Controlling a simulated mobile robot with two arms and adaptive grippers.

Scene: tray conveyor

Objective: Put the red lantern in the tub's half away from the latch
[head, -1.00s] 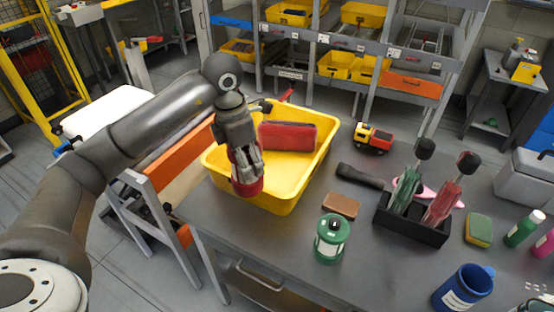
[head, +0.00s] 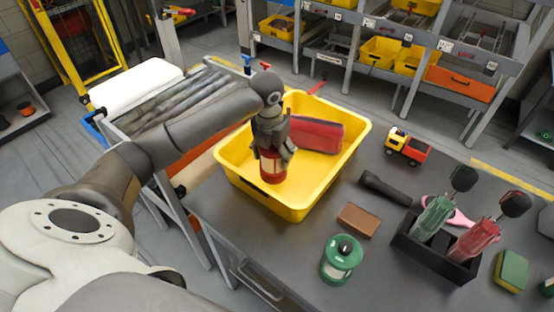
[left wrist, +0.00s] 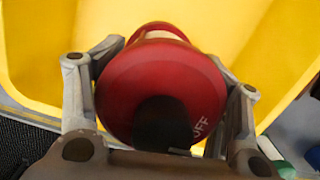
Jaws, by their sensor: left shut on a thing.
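The red lantern (head: 272,167) is upright in my left gripper (head: 274,145), whose fingers are closed around it. It is over the left part of the yellow tub (head: 322,168), inside its rim in the head view. I cannot tell whether it touches the tub floor. In the left wrist view, the lantern's round red top with a dark knob (left wrist: 162,122) sits between the two fingers, with yellow tub walls behind. I cannot make out a latch on the tub for certain. My right gripper is not in view.
A red pouch (head: 318,134) lies in the tub's far part. On the table are a toy truck (head: 408,146), a black flashlight (head: 388,187), a brown block (head: 357,220), a green lantern (head: 341,260) and a black caddy (head: 432,255). A roller conveyor (head: 175,100) stands behind left.

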